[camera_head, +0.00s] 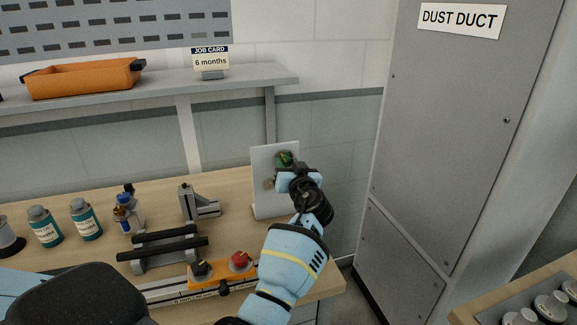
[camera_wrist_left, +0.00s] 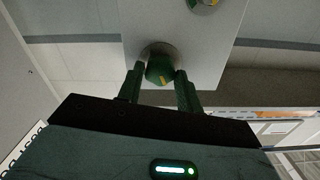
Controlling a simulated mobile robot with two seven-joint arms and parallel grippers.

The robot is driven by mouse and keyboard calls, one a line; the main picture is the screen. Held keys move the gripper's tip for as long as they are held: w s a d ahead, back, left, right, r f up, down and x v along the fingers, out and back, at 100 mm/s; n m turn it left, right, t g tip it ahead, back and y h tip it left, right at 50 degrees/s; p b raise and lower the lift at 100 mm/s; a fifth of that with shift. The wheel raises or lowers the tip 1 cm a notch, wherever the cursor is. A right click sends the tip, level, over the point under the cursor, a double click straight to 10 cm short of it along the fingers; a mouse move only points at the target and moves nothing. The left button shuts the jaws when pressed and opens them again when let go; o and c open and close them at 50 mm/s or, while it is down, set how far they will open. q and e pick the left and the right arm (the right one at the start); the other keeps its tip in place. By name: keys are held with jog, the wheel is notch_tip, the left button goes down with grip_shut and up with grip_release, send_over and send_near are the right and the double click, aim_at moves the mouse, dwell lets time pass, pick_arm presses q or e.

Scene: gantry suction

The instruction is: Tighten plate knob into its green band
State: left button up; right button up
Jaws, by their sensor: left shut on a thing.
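A pale upright plate (camera_head: 262,205) stands at the right end of the bench, and its face fills the top middle of the left wrist view (camera_wrist_left: 215,55). A green knob (camera_wrist_left: 160,69) with a yellow mark sits on it in front of a round grey disc. My left gripper (camera_head: 286,168) is at the plate, its two fingers on either side of the knob and shut on it. The gripper hides most of the knob in the head view. My right gripper is not in view.
A second round fitting (camera_wrist_left: 205,3) is partly cut off at the top of the wrist view. An orange box (camera_head: 222,281) with black and red knobs, a dark-barred rack (camera_head: 165,252) and bottles (camera_head: 84,222) stand left on the bench. A grey duct (camera_head: 455,130) rises at right.

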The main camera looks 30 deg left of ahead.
pick_arm(q)
jog(key=m, duration=0.4)
jog(key=shift+r, duration=0.1)
jog(key=shift+m, duration=1.6)
jog(key=o, duration=1)
jog(key=shift+w, duration=0.1)
jog(key=shift+v, duration=3.95)
